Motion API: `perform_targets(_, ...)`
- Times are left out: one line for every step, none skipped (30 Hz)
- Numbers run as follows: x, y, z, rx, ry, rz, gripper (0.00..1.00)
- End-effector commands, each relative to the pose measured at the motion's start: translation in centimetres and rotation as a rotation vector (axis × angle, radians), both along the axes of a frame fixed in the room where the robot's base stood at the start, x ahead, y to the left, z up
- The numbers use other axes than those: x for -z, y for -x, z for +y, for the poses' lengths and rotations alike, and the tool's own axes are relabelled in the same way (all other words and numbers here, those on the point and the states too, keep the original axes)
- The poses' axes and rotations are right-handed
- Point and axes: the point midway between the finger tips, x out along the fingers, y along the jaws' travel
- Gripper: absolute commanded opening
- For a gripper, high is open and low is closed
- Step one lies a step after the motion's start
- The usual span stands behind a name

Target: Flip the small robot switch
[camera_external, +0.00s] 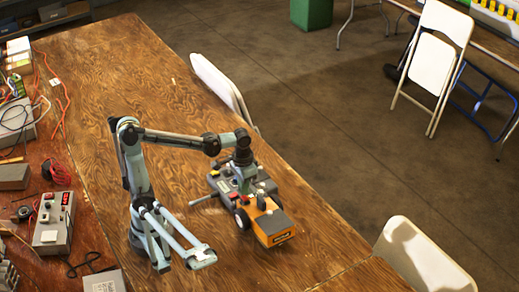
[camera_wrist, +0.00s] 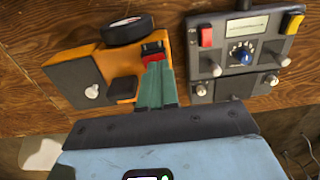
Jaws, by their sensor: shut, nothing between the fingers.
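The small robot has an orange and black body (camera_external: 268,222) with dark wheels and stands on the wooden table. In the wrist view its orange body (camera_wrist: 122,62) shows a black wheel (camera_wrist: 128,30), a silver knob or toggle (camera_wrist: 93,91) on a dark panel, and a red rocker-like switch (camera_wrist: 153,57) in a black housing. My gripper (camera_wrist: 156,70) has its green fingers closed together with nothing between them. Their tips are at the red switch and partly cover it; I cannot tell whether they touch. In the external view my gripper (camera_external: 244,186) points down over the small robot.
A grey control panel (camera_wrist: 238,60) with red and yellow buttons and a blue knob sits right beside the orange body in the wrist view. Cables and boxes, including a grey meter box (camera_external: 53,222), lie along the left. The wooden table (camera_external: 130,75) is clear toward the back.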

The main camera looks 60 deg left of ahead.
Motion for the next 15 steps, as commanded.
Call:
perform_targets(-0.4, 0.0, 0.0, 0.0, 0.0, 0.0, 0.0)
perform_targets(-0.6, 0.1, 0.0, 0.0, 0.0, 0.0, 0.0)
perform_targets(-0.9, 0.1, 0.0, 0.0, 0.0, 0.0, 0.0)
perform_targets(-1.1, 0.0, 0.0, 0.0, 0.0, 0.0, 0.0)
perform_targets(-1.3, 0.0, 0.0, 0.0, 0.0, 0.0, 0.0)
perform_targets(-1.6, 0.0, 0.0, 0.0, 0.0, 0.0, 0.0)
perform_targets(-1.8, 0.0, 0.0, 0.0, 0.0, 0.0, 0.0)
perform_targets(-2.1, 0.0, 0.0, 0.0, 0.0, 0.0, 0.0)
perform_targets(-2.4, 0.0, 0.0, 0.0, 0.0, 0.0, 0.0)
perform_targets(-2.6, 0.0, 0.0, 0.0, 0.0, 0.0, 0.0)
perform_targets(-2.8, 0.1, 0.0, 0.0, 0.0, 0.0, 0.0)
perform_targets(-3.1, 0.1, 0.0, 0.0, 0.0, 0.0, 0.0)
perform_targets(-3.3, 0.1, 0.0, 0.0, 0.0, 0.0, 0.0)
perform_targets(-3.5, 0.0, 0.0, 0.0, 0.0, 0.0, 0.0)
perform_targets(-3.8, 0.0, 0.0, 0.0, 0.0, 0.0, 0.0)
